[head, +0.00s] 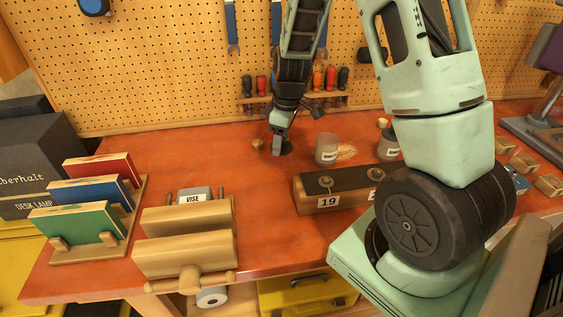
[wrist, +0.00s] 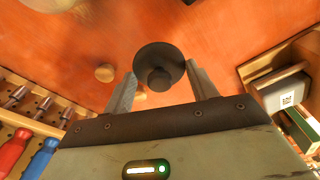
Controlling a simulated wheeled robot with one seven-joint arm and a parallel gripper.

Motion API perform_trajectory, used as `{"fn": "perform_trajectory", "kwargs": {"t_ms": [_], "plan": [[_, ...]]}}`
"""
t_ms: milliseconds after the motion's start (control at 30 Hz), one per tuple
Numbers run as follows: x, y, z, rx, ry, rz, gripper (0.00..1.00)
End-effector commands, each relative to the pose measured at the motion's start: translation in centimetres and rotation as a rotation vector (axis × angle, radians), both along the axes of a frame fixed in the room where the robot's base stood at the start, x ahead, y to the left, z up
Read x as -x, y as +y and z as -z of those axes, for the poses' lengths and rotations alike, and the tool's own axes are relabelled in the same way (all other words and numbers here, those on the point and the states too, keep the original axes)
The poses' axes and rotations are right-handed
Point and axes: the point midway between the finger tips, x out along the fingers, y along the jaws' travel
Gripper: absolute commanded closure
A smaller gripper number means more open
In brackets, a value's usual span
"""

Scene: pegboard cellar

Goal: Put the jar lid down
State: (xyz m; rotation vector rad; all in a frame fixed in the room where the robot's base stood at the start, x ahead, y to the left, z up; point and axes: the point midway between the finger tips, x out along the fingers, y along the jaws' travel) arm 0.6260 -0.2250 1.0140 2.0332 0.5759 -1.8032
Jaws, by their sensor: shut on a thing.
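The jar lid is a dark round disc with a small knob, seen in the wrist view (wrist: 172,57) between my fingers. In the head view the jar lid (head: 286,149) shows as a dark disc at the tip of my gripper (head: 279,146), low over the red-brown bench. My gripper, also in the wrist view (wrist: 161,72), is shut on the lid by its knob. Whether the lid touches the bench is hard to tell. A grey labelled jar (head: 326,152) stands to the right of the lid.
A small wooden knob (head: 257,144) lies left of my gripper. The vise (head: 185,235) and book rack (head: 95,250) are at front left. Bench between is clear.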

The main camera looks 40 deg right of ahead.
Motion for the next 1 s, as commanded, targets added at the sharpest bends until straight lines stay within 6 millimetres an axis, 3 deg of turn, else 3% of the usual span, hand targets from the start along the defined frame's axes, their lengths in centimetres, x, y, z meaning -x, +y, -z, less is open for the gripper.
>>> {"fn": "perform_trajectory", "kwargs": {"t_ms": [500,933,967,1000], "plan": [[0.1,0.0,6.3,-0.002,0.001,0.001,0.64],[0.0,0.0,7.1,-0.001,-0.001,0.0,0.64],[0.0,0.0,6.9,0.0,-0.001,0.0,0.34],[0.0,0.0,6.9,0.0,-0.001,0.0,0.23]]}}
